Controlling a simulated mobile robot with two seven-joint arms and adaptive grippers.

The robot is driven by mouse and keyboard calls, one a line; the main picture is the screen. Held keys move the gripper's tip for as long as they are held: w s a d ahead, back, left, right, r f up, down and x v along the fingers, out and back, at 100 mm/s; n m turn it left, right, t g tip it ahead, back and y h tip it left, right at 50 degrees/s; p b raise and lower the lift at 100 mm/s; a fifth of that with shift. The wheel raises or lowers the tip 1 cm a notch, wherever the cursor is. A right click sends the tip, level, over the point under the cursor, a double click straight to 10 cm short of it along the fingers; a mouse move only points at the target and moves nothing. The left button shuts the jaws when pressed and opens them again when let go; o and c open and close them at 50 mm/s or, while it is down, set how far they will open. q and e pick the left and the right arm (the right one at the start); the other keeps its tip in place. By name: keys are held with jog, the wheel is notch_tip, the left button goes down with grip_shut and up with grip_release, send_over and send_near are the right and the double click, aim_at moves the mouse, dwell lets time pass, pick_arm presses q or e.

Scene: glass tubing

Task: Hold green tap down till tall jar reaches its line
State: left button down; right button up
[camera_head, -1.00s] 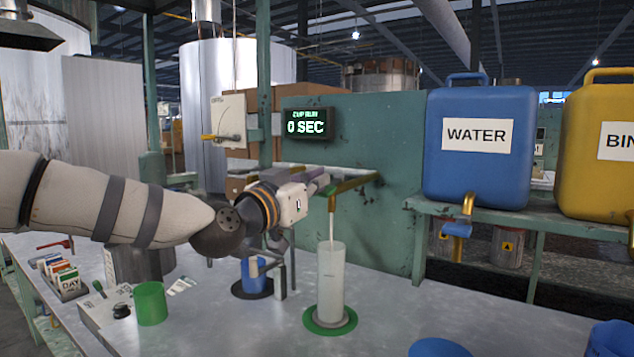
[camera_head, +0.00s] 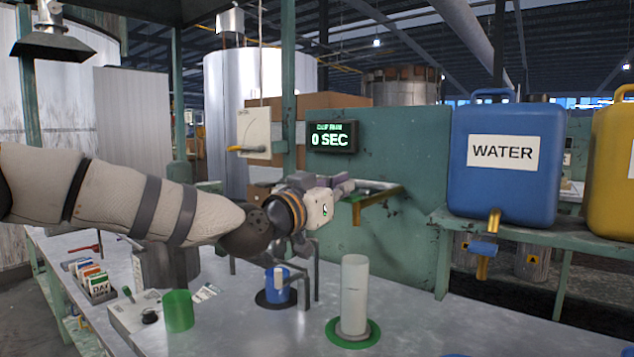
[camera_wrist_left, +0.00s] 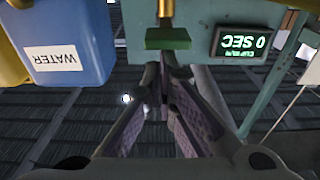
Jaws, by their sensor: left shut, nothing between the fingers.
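The tall jar (camera_head: 354,296) is pale and upright on a round green-rimmed base (camera_head: 353,333) under the brass spout (camera_head: 378,196). No stream falls into it. I cannot make out its line or its level. My left gripper (camera_head: 347,188) is shut and empty beside the spout, partly hidden by its own wrist. In the left wrist view, the green tap (camera_wrist_left: 168,38) is a green block at the end of a brass stem, right by the shut fingertips (camera_wrist_left: 165,68). I cannot tell whether they touch. My right gripper is out of view.
A display (camera_head: 331,137) reads 0 SEC. A blue cup (camera_head: 277,290) stands on a dark disc, left of the jar. A green cup (camera_head: 179,311) stands further left. A blue WATER container (camera_head: 503,190) with its own blue tap is on the right shelf.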

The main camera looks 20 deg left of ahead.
pick_arm(q)
jog(key=s+a+r+p, duration=0.2)
jog(key=s+a, duration=0.1)
jog(key=s, duration=0.7)
jog(key=shift+a, duration=0.3)
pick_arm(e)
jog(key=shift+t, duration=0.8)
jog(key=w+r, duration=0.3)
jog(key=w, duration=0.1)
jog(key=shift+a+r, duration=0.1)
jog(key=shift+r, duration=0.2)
